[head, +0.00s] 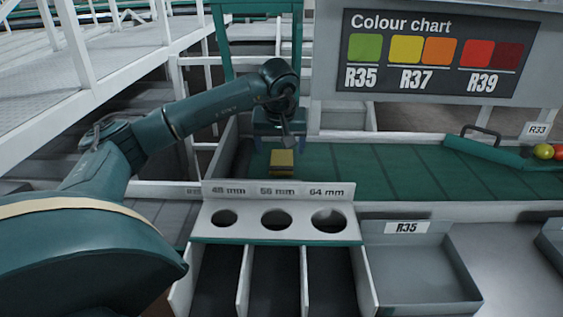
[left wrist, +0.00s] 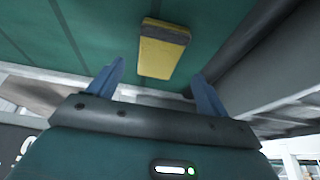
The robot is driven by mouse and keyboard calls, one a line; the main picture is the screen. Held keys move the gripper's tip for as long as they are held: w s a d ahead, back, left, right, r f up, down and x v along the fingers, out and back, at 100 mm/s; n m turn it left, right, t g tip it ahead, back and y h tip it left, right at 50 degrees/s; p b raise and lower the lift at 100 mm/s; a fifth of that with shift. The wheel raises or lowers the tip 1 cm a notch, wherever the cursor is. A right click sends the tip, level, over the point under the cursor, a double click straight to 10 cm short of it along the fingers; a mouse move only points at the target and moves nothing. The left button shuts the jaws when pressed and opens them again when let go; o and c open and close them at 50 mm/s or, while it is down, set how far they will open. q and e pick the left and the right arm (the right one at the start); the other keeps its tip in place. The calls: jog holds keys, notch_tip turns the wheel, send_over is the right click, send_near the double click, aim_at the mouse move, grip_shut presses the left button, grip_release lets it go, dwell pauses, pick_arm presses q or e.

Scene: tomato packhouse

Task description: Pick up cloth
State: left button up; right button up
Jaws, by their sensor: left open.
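A small yellow block with a dark layer on one face, more like a sponge than a loose cloth, lies on the green belt (head: 352,170) in the head view; I call it the yellow block (head: 282,160). No other cloth shows. My left gripper (head: 280,138) is just above and behind it, pointing down. In the left wrist view the yellow block (left wrist: 162,52) shows beyond and between the two blue fingers of my open left gripper (left wrist: 158,72). Nothing is between the fingertips, and the block looks untouched. My right gripper is not in view.
A sizing panel (head: 305,229) with three holes stands in front of the belt. The R35 tray (head: 416,262) is to its right and looks empty. A colour chart (head: 433,52) hangs behind. Tomatoes (head: 543,151) sit at far right. The belt right of the block is clear.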

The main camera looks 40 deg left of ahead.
aim_at(281, 158)
pick_arm(q)
jog(key=shift+x, duration=1.95)
jog(key=shift+d+f, duration=0.15)
jog(key=shift+f, duration=0.05)
jog(key=shift+c, duration=0.6)
jog(key=c, duration=0.9)
jog(key=shift+r, duration=0.1)
jog(key=shift+c, duration=0.2)
jog(key=r, duration=0.7)
jog(key=shift+w+d+r, duration=0.15)
jog(key=shift+w, duration=0.05)
jog(key=w+d, duration=1.2)
jog(key=d, duration=0.3)
jog(key=shift+w, duration=0.3)
